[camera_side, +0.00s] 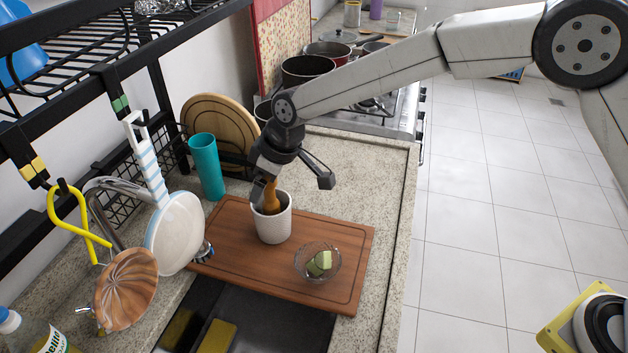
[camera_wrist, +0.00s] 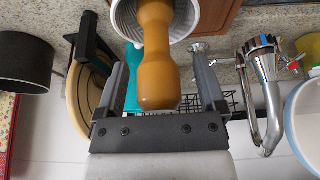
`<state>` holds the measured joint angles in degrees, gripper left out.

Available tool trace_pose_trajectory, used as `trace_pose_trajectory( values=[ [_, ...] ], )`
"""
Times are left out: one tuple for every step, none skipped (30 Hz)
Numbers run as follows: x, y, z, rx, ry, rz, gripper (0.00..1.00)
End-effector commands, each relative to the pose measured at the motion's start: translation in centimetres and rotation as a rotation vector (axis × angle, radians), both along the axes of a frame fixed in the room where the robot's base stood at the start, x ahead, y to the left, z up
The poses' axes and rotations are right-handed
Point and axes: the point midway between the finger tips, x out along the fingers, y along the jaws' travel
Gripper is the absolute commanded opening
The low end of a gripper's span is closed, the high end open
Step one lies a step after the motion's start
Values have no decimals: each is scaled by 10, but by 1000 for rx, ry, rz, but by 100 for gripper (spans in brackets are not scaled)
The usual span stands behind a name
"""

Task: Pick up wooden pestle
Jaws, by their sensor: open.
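The wooden pestle (camera_side: 271,196) stands in a white ribbed cup (camera_side: 273,225) on the brown cutting board, its upper end sticking out above the rim. In the wrist view the orange-brown pestle (camera_wrist: 157,60) lies between my two fingers, with the white cup (camera_wrist: 125,22) behind it. My gripper (camera_side: 284,185) is over the cup, and in the side view one finger stands out to the right of the pestle. My gripper (camera_wrist: 160,85) is open, with visible gaps on both sides of the pestle. The pestle's lower end is hidden inside the cup.
A glass bowl (camera_side: 318,262) with green pieces sits on the cutting board (camera_side: 225,235) right of the cup. A teal tumbler (camera_side: 206,167) and round wooden boards (camera_side: 218,118) stand behind. A hanging white pan (camera_side: 175,233) is at left. The dark sink (camera_side: 270,320) is in front.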

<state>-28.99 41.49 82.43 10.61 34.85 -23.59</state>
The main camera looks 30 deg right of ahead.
Motion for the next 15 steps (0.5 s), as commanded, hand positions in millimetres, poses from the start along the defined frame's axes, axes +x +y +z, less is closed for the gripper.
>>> trace_pose_trajectory(
  values=[
    [0,0,0,0,0,0,89],
    [0,0,0,0,0,0,89],
    [0,0,0,0,0,0,89],
    [0,0,0,0,0,0,89],
    [0,0,0,0,0,0,89],
    [0,0,0,0,0,0,89],
    [0,0,0,0,0,0,89],
    [0,0,0,1,-1,0,89],
    [0,0,1,0,0,0,89],
    [0,0,1,1,-1,0,89],
    [0,0,1,0,0,0,83],
    [0,0,1,0,0,0,70],
    [0,0,1,1,-1,0,61],
    [0,0,1,0,0,0,51],
    [0,0,1,0,0,0,39]
  ],
)
